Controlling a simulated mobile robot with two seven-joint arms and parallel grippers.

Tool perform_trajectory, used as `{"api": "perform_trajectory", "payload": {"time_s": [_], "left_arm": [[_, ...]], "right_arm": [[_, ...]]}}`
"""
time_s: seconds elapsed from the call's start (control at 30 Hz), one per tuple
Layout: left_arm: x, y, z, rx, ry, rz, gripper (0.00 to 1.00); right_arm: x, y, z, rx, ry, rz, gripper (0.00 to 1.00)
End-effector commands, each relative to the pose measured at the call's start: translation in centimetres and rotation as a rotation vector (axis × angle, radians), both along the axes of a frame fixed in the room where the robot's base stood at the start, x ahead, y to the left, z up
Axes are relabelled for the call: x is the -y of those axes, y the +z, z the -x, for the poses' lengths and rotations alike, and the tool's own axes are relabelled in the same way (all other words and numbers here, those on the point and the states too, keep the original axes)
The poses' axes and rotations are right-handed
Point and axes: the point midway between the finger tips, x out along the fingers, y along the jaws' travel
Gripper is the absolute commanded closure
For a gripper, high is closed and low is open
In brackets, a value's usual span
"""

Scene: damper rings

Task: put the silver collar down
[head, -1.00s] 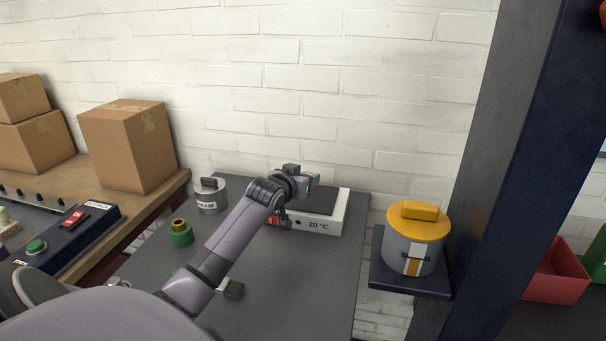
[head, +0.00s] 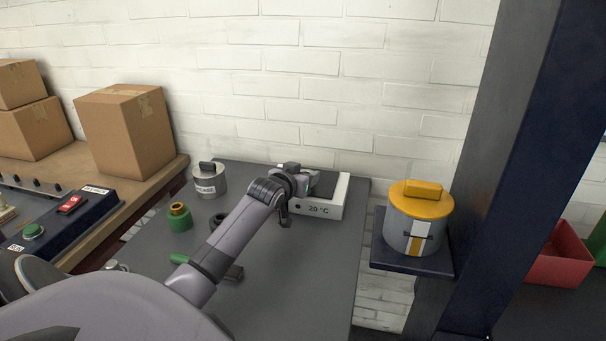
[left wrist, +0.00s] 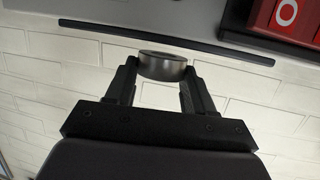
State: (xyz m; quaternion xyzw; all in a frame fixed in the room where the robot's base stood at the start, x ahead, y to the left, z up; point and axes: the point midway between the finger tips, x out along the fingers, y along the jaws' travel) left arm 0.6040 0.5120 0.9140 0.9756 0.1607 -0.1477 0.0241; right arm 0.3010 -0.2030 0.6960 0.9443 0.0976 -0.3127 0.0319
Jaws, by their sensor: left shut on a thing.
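The silver collar is a short dark-grey metal ring (left wrist: 162,66) in the left wrist view, held between the fingertips of my left gripper (left wrist: 160,75). In the head view my left gripper (head: 303,181) is over the white box marked 20 °C (head: 322,209), which has a dark top. My wrist hides the left part of the box and I cannot make out the collar there. I cannot tell whether the collar touches the box. My right gripper is not in view.
A grey grease tin (head: 208,183), a green piece with a brass top (head: 179,218) and a dark ring (head: 217,219) stand left of my arm on the grey bench (head: 305,270). A yellow-lidded pot (head: 411,235) sits on a shelf at right. The bench's front right is clear.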

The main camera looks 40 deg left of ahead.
Motion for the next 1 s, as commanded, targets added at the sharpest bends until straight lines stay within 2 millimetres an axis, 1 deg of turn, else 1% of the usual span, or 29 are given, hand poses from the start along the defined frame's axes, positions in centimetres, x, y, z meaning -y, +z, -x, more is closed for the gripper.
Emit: {"api": "perform_trajectory", "payload": {"time_s": [0.17,0.57,0.97,1.0], "left_arm": [[0.0,-0.6,0.0,0.003,0.001,0.000,0.88],[0.0,-0.6,0.0,0.004,0.002,-0.002,0.88],[0.0,-1.2,0.0,0.003,0.002,-0.002,0.88],[0.0,-1.2,0.0,0.003,0.002,-0.002,0.44]], "right_arm": [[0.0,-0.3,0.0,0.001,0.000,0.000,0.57],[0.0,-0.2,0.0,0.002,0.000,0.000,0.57],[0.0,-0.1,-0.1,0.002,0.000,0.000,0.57],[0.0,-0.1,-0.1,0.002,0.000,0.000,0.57]]}}
